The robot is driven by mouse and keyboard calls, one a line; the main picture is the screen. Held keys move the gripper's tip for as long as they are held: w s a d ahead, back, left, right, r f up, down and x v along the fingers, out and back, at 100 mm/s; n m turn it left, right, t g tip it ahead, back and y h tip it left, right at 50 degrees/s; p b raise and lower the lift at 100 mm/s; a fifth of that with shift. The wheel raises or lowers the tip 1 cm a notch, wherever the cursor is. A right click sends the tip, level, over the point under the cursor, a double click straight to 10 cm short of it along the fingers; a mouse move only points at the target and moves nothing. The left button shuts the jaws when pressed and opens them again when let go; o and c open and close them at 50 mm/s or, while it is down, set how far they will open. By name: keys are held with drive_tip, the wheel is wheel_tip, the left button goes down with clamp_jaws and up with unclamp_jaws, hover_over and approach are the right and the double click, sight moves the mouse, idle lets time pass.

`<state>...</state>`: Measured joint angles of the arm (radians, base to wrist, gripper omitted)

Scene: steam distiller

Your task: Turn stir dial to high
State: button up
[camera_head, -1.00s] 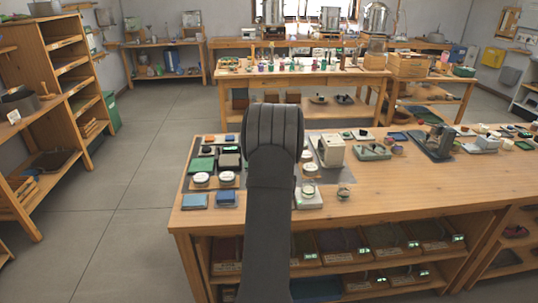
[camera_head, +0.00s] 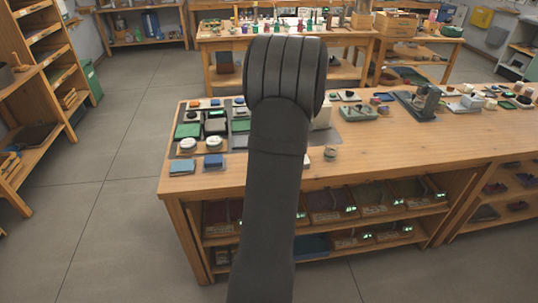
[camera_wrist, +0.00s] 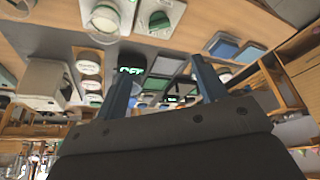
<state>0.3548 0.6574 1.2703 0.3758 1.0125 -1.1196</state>
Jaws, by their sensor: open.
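In the wrist view, my gripper (camera_wrist: 161,65) shows two separated blue-grey fingers with nothing held between them. A dark display with green lettering (camera_wrist: 130,70) is near the left finger. In the head view, two white-topped round dials (camera_head: 187,144) (camera_head: 214,143) sit at the bench's left. I cannot tell which dial is for stirring. My arm hides the gripper there.
The wooden bench (camera_head: 400,150) has a clear front right part. Blue blocks (camera_head: 213,161) lie near its left front edge, and a grey-green device (camera_head: 425,102) stands at right. Shelves with trays (camera_head: 335,200) are below. A second table (camera_head: 225,42) stands behind.

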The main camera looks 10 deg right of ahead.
drive_tip(key=x, duration=1.7)
drive_tip(key=shift+w+a+f, duration=0.1)
drive_tip(key=shift+w, duration=0.05)
drive_tip(key=c, duration=1)
